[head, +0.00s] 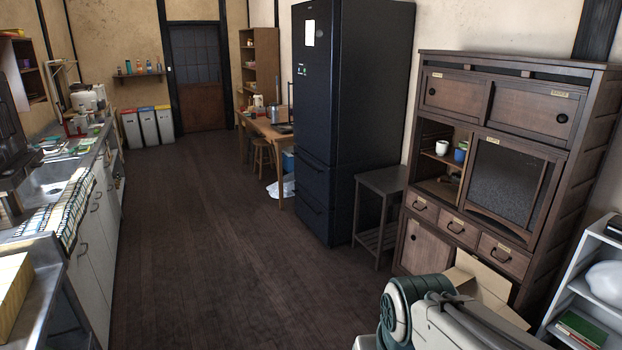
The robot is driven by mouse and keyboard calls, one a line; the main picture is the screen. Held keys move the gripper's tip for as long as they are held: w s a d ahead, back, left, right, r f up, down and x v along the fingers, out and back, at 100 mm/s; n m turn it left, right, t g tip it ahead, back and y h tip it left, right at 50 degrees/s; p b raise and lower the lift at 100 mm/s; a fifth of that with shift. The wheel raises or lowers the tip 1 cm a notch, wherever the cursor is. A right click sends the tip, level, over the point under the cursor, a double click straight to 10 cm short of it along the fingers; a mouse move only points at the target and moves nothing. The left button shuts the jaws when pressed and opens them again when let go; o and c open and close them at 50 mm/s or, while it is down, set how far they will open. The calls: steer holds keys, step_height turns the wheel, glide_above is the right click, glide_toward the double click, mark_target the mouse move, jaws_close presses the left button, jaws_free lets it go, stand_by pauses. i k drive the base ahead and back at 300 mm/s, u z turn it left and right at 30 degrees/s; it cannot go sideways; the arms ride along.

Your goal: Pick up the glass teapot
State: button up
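I cannot make out a glass teapot anywhere in the head view. A small pale object (258,102) stands on the far wooden table, too small to tell what it is. Part of my own arm shows at the bottom right, in front of the wooden cabinet. My gripper is out of view, so its fingers and anything in them cannot be seen.
Dark floor (215,225) lies clear down the middle. A sink counter (95,170) runs along the left. A black fridge (350,110), a small side table (385,182), a wooden cabinet (440,240) and a white shelf (575,290) line the right. Three bins (147,127) stand far back.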

mark_target(453, 183)
steer(key=u, duration=0.1)
steer(key=i, duration=1.65)
steer(key=z, duration=0.3)
steer(key=i, duration=1.8)
steer(key=z, duration=0.9)
steer(key=i, duration=1.05)
steer(key=z, duration=0.3)
